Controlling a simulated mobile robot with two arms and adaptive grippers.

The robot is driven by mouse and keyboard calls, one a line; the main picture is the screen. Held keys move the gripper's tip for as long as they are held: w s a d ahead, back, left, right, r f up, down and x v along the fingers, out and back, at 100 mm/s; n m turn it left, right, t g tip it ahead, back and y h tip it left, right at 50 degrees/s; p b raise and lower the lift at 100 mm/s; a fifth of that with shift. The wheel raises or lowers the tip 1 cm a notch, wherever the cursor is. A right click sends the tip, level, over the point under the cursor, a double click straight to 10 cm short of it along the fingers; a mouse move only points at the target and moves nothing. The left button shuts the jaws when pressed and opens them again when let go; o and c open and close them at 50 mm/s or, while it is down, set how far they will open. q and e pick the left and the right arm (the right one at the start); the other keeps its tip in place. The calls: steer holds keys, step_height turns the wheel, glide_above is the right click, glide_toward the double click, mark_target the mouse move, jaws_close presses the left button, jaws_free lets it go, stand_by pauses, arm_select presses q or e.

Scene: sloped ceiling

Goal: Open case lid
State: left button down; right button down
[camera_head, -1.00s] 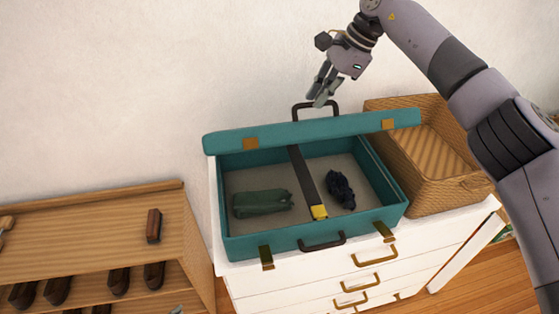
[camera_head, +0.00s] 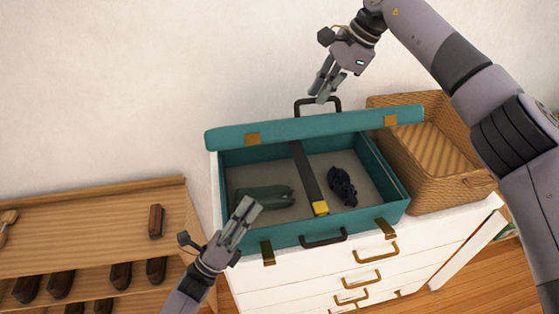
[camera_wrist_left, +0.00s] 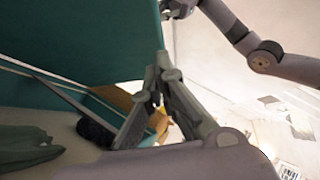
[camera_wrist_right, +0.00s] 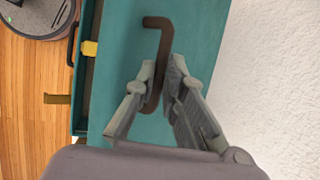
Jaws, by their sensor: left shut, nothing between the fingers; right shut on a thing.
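The teal case (camera_head: 288,238) stands on a white dresser with its lid (camera_head: 320,127) raised; the inside is visible. The dark lid handle (camera_head: 317,101) is at the lid's top edge, and it also shows in the right wrist view (camera_wrist_right: 158,50). My right gripper (camera_head: 322,97) is shut on this handle. My left gripper (camera_head: 248,208) is shut and empty, in front of the case's left part. In the left wrist view its fingertips (camera_wrist_left: 160,62) meet, with the teal lid (camera_wrist_left: 90,40) behind.
Inside the case lie a green folded cloth (camera_head: 266,197), a dark bundle (camera_head: 342,187) and a black strap with a yellow end (camera_head: 320,208). A wicker basket (camera_head: 440,190) stands right of the case. A wooden shoe rack (camera_head: 85,225) is at left. A wall is behind.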

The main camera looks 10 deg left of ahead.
steer(key=shift+w+f, duration=0.1)
steer(key=shift+f, duration=0.3)
arm_select(q)
steer(key=w+d+r+m, duration=0.1)
steer(key=w+d+r, duration=0.5)
steer(key=w+r, duration=0.1)
steer(key=shift+w+r+g+h, duration=0.3)
steer(key=shift+r+g, duration=0.1)
steer(key=shift+r, duration=0.05)
steer(key=shift+d, duration=0.1)
